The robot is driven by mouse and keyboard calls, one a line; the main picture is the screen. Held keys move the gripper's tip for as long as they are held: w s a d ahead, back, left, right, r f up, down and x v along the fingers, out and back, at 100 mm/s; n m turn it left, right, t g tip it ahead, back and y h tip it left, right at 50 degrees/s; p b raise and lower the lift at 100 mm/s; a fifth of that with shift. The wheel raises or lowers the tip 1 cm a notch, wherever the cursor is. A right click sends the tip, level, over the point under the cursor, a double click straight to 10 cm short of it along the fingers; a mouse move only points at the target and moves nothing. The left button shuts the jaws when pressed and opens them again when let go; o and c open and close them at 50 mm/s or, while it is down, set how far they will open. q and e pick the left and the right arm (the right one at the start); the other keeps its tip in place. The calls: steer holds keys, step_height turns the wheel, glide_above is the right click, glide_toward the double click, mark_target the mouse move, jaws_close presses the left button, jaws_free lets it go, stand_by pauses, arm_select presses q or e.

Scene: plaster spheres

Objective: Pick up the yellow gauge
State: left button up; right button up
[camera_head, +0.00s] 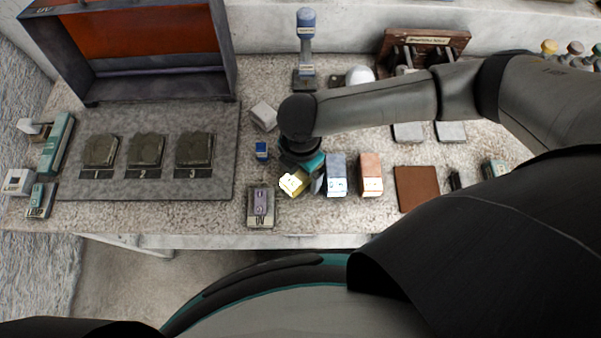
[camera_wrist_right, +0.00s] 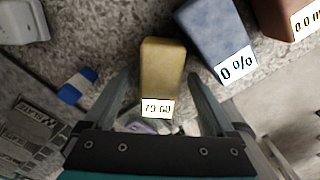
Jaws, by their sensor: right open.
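The yellow gauge (camera_head: 294,182) is a small block with a white readout on its front face, standing on the stone bench top. In the right wrist view the yellow gauge (camera_wrist_right: 163,68) lies between the two fingers of my right gripper (camera_wrist_right: 162,88). The fingers are open, with a visible gap on each side of it. In the head view my right gripper (camera_head: 306,178) reaches down over the gauge and hides part of it. My left gripper is not seen.
A blue-grey gauge (camera_head: 336,175) stands close to the right of the yellow one, with a brown gauge (camera_head: 370,174) beyond it. A slab (camera_head: 222,121) with numbered samples lies farther left.

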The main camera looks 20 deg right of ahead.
steer(key=shift+f, duration=0.2)
stand_by(0.6)
jaws_close()
stand_by(0.6)
